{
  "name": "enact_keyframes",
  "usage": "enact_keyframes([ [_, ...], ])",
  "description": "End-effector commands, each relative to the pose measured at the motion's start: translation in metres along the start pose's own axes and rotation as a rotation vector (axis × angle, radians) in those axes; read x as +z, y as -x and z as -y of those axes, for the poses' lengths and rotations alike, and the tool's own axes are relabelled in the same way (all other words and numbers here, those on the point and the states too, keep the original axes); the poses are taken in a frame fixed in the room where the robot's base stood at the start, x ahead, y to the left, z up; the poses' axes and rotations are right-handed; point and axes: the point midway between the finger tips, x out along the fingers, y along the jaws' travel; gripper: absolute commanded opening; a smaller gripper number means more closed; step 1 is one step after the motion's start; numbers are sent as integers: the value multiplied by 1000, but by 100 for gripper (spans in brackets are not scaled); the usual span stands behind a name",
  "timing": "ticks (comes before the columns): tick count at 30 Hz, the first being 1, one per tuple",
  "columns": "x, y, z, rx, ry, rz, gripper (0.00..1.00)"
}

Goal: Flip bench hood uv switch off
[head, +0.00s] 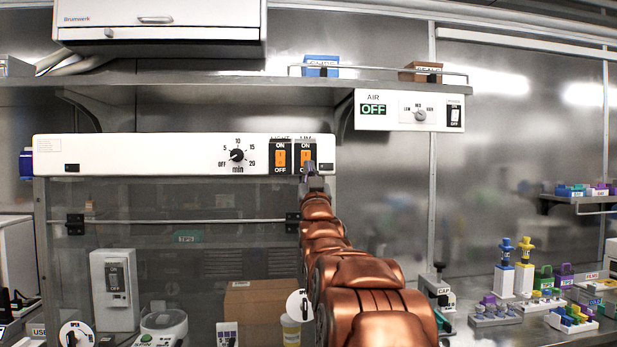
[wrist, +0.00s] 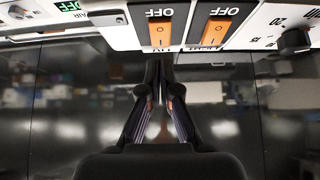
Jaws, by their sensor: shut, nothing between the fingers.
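The hood's white control panel (head: 190,155) carries two black switches with orange rockers, marked ON above and OFF below. The right one is the UV switch (head: 305,150), and the left one is the light switch (head: 280,155). In the wrist view, which is upside down, the UV switch (wrist: 160,32) is on the left and the light switch (wrist: 213,30) on the right. My gripper (head: 309,166) is shut and empty, its tip in front of the UV switch's lower right part. In the wrist view its fingers (wrist: 159,66) meet near the UV switch; I cannot tell whether they touch.
A timer dial (head: 237,155) sits left of the switches. The AIR panel (head: 410,110) is on the wall to the right, under a shelf (head: 230,88). A glass sash (head: 180,205) hangs below the control panel. Racks and pipettes (head: 515,265) stand at the right.

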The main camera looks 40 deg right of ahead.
Motion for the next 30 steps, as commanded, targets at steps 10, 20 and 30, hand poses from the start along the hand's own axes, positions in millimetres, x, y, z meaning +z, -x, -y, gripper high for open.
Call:
enact_keyframes([
  [10, 14, 43, 6, -6, -7, 0, 0],
  [20, 28, 81, 5, -5, -6, 2, 0],
  [30, 32, 95, 3, -4, -4, 0, 0],
])
